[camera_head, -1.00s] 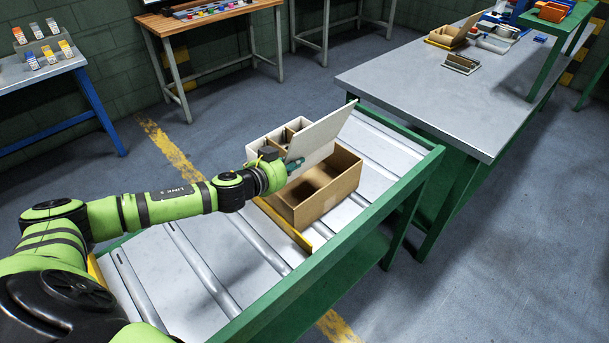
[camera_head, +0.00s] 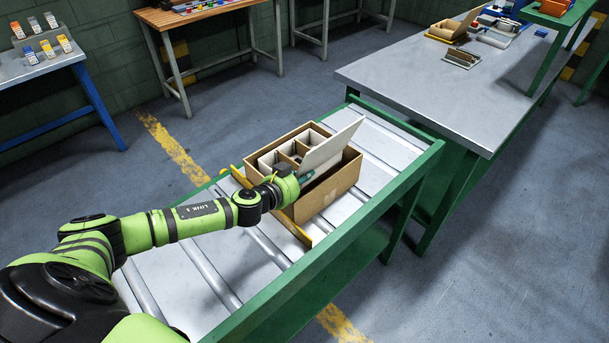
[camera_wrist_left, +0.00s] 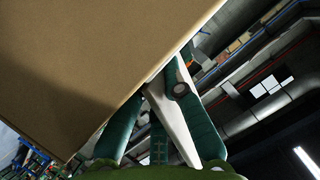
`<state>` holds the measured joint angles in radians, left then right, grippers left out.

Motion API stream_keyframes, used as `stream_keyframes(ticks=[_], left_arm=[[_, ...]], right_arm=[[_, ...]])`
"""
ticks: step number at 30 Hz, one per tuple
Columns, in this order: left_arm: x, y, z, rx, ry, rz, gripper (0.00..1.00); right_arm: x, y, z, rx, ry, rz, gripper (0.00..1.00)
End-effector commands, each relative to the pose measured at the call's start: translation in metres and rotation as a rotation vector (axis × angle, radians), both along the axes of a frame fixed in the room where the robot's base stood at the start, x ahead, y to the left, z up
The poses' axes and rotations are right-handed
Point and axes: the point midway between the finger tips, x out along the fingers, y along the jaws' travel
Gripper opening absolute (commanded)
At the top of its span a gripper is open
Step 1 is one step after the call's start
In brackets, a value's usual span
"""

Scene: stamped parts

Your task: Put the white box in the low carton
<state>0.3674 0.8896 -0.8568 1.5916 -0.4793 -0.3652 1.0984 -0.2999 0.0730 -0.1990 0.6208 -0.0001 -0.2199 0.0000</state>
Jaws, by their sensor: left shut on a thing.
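The low carton (camera_head: 328,201) is brown and open-topped and stands on the roller table. The white box (camera_head: 268,160) has compartments inside and a flat pale lid or panel (camera_head: 333,147) standing tilted at its right. The box now sits within the carton's walls; its base is hidden, so I cannot tell if it touches the carton floor. My left gripper (camera_head: 303,178) is shut on the white box at its near side, by the panel. In the left wrist view, its teal fingers (camera_wrist_left: 165,115) close around a white edge beside a large brown surface. My right gripper is not in view.
The roller table (camera_head: 265,262) has green side rails and a yellow bar (camera_head: 285,222) just left of the carton. A grey-topped bench (camera_head: 430,85) stands at the right with another open carton. Free rollers lie on both sides of the carton.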

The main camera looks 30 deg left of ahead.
Motion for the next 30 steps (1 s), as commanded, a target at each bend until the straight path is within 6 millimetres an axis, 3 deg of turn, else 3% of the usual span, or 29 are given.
stream_keyframes(ticks=[10, 12, 13, 23, 29, 30], left_arm=[[0.000, 0.000, -0.008, 0.001, -0.001, 0.000, 0.00], [0.000, 0.000, -0.009, 0.000, 0.001, 0.000, 0.29], [0.000, 0.000, -0.009, 0.001, 0.002, 0.001, 0.35], [-0.001, 0.000, -0.010, 0.001, 0.004, 0.000, 0.35], [-0.001, 0.000, 0.009, 0.002, 0.004, -0.001, 0.35], [-0.009, 0.002, 0.002, 0.001, 0.009, 0.001, 0.35]], right_arm=[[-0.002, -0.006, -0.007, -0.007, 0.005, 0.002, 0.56], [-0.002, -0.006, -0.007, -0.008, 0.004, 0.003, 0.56], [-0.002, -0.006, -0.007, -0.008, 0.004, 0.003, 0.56], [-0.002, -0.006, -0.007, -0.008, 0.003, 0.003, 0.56], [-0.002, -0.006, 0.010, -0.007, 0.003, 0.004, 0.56], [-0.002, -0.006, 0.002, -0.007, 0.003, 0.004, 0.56]])
